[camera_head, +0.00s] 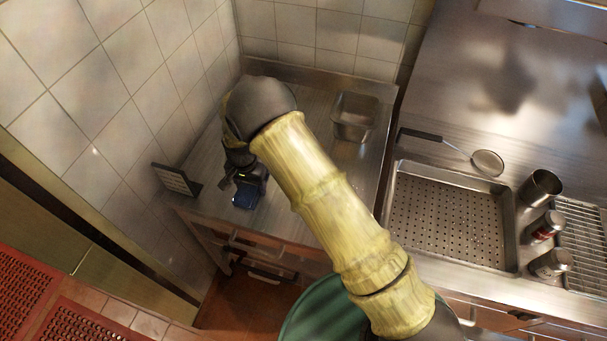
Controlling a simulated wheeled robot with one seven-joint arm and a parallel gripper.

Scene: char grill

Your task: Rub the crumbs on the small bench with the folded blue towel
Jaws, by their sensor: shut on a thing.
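The folded blue towel (245,196) is a small dark blue bundle at the front left of the small steel bench (297,215). My gripper (240,184) is shut on the towel, pointing down over the bench top near its left side. The towel appears to be at or close to the bench surface; I cannot tell if it touches. My arm crosses the view from the lower right and hides much of the bench's middle. I cannot make out crumbs on the visible part.
A steel pan (355,117) sits at the back right. A perforated tray (447,216), a strainer (487,162) and shakers (546,226) occupy the right counter. A green bin (318,312) stands below.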

